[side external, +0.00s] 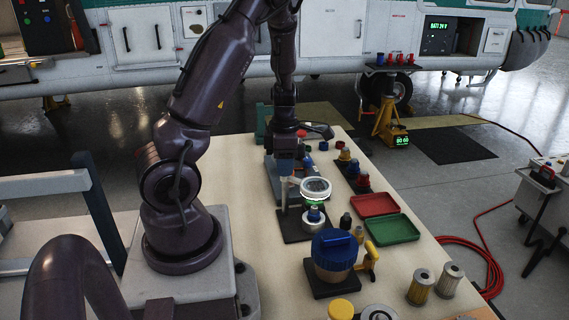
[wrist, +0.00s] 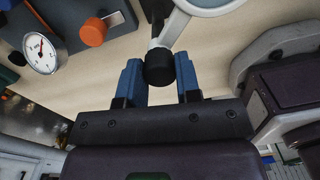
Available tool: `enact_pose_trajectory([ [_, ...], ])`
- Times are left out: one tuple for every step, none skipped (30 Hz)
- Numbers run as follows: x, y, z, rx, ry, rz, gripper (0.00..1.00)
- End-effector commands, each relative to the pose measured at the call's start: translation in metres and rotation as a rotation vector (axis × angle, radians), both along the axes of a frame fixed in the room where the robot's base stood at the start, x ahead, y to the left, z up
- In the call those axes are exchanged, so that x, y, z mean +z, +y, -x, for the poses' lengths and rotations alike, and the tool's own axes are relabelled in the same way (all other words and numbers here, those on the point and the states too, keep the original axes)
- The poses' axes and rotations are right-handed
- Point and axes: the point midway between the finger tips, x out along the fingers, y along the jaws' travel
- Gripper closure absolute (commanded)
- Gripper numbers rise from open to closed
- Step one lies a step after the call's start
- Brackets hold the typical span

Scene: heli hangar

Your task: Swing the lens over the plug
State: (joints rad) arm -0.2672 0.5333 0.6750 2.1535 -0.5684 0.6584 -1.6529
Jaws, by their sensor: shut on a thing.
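The lens (side external: 316,187) is a round glass in a white ring on a swing arm, with a green glow under its rim. In the side view it appears above the blue plug (side external: 313,214), which stands upright in a silver ring on a dark base. My gripper (side external: 284,168) points down just left of the lens. In the wrist view my gripper (wrist: 159,82) has its blue fingers on either side of a black knob (wrist: 159,66) on the lens arm. Part of the lens ring (wrist: 208,6) shows at the top there; the plug is not visible in that view.
A blue-lidded jar (side external: 334,252) stands in front of the lens stand. An open red and green case (side external: 385,218) lies to its right. Several coloured plugs stand behind. A dial gauge (wrist: 40,53) and an orange knob (wrist: 93,32) show in the wrist view.

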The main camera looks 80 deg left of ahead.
Motion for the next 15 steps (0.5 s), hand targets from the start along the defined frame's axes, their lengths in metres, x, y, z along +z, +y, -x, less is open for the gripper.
enact_pose_trajectory([
  [0.0011,0.0004,-0.0003,0.005,-0.003,0.000,1.00],
  [0.0011,0.0004,-0.0003,0.005,-0.003,0.000,1.00],
  [0.0011,0.0004,-0.0003,0.005,-0.003,0.000,1.00],
  [0.0011,0.0004,-0.0003,0.005,-0.003,0.001,0.62],
  [0.0011,0.0004,-0.0002,0.005,-0.003,0.001,0.55],
  [0.0010,0.0004,-0.0002,0.004,-0.003,0.000,0.46],
  [0.0009,0.0004,-0.0002,0.004,-0.003,0.000,0.43],
  [0.0008,0.0003,-0.0001,0.004,-0.002,0.000,0.43],
  [0.0007,0.0003,0.0000,0.003,-0.002,0.000,0.43],
  [0.0006,0.0003,0.0000,0.003,-0.002,0.000,0.43],
  [0.0005,0.0003,0.0000,0.002,-0.002,0.000,0.43],
  [0.0004,0.0002,0.0000,0.002,-0.001,0.000,0.43],
  [0.0004,0.0002,0.0000,0.002,-0.001,0.000,0.43],
  [0.0004,0.0002,0.0000,0.002,-0.001,0.000,0.43],
  [0.0010,0.0002,-0.0001,0.001,-0.001,0.000,0.43],
])
